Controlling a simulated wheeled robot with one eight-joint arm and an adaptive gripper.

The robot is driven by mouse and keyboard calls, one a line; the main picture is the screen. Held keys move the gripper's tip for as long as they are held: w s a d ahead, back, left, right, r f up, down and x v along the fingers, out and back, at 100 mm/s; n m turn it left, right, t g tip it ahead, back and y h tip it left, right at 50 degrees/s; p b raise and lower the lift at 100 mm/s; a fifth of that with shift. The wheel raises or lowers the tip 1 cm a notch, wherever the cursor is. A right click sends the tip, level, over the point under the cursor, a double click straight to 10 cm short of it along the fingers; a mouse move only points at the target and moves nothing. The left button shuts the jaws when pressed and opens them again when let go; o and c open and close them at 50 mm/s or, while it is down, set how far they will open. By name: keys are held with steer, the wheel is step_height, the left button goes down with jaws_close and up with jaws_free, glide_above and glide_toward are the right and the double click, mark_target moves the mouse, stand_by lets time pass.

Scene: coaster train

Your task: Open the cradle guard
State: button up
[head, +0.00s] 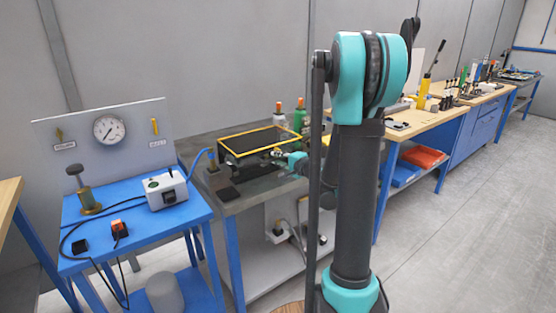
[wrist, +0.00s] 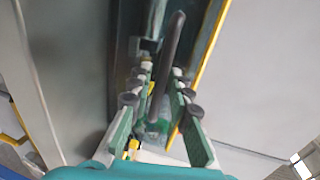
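The cradle guard (head: 258,128), a dark panel with a yellow frame, sits on the grey bench in the head view. Its yellow edge (wrist: 207,48) also shows in the wrist view. My gripper (head: 279,153) is at the front right of the guard. In the wrist view a dark bar-like handle (wrist: 174,38) runs between the fingers of my gripper (wrist: 162,70). The fingers are apart, with a small gap visible beside the bar. I cannot tell whether either finger touches it. My arm hides the bench's right part in the head view.
A blue table (head: 185,218) at left holds a white control box (head: 166,190), a gauge panel (head: 108,130) and a hand tool. Bottles (head: 299,115) stand behind the guard. Wooden workbenches (head: 430,122) line the wall at right. The floor at right is clear.

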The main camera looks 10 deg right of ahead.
steer(key=shift+c, duration=0.5)
jaws_close()
steer(key=shift+r, duration=0.15)
